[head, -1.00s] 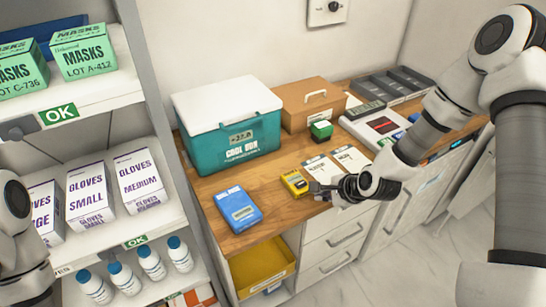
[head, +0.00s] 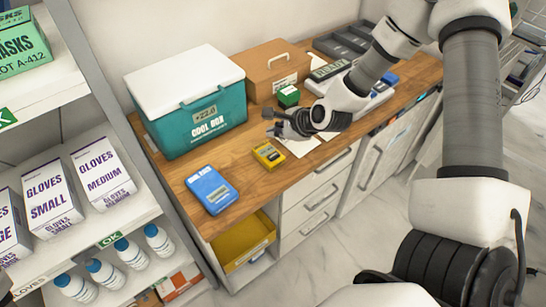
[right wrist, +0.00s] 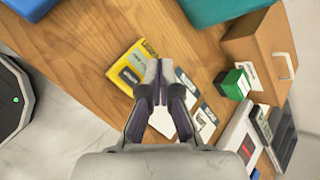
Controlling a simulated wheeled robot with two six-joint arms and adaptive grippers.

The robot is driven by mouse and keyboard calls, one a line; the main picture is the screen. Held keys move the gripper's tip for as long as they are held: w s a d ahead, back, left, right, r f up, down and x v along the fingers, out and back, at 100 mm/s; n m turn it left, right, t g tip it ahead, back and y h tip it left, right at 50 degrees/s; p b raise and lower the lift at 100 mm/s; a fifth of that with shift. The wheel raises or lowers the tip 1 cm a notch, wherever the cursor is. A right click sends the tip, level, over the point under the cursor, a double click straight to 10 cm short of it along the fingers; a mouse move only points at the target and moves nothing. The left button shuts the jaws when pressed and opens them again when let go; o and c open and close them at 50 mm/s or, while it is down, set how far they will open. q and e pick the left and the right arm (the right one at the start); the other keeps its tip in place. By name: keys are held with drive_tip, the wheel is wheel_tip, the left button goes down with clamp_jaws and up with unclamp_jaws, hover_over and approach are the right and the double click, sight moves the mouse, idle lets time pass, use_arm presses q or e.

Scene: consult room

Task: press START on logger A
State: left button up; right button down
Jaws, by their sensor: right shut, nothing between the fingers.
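A small yellow device (head: 268,154) with a dark display lies on the wooden counter; I cannot read a letter or a START button on it. It also shows in the right wrist view (right wrist: 130,68). My right gripper (head: 274,122) is shut and empty. In the head view its fingertips appear just behind and above the yellow device. In the right wrist view the fingertips (right wrist: 158,68) overlap its right side; I cannot tell whether they touch.
A blue flat pack (head: 210,190) lies left of the device, and a teal cool box (head: 205,125) stands behind. White cards (head: 300,147), a green box (head: 288,96) and a brown case (head: 262,68) are close by.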

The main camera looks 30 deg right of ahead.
sight(275, 156)
wheel_tip(275, 156, down, 6)
drive_tip(key=b, duration=0.4)
drive_tip(key=shift+r, duration=0.15)
drive_tip(key=shift+f+b, duration=0.3)
drive_tip(key=shift+f, duration=0.1)
drive_tip(key=shift+s, duration=0.1)
idle(0.6)
drive_tip(key=shift+f+b, duration=0.35)
drive_tip(key=shift+b, duration=0.25)
drive_tip(key=shift+f+b, duration=0.45)
drive_tip(key=shift+b, duration=0.15)
idle(0.4)
drive_tip(key=shift+r+p, duration=0.6)
drive_tip(key=shift+r, duration=0.3)
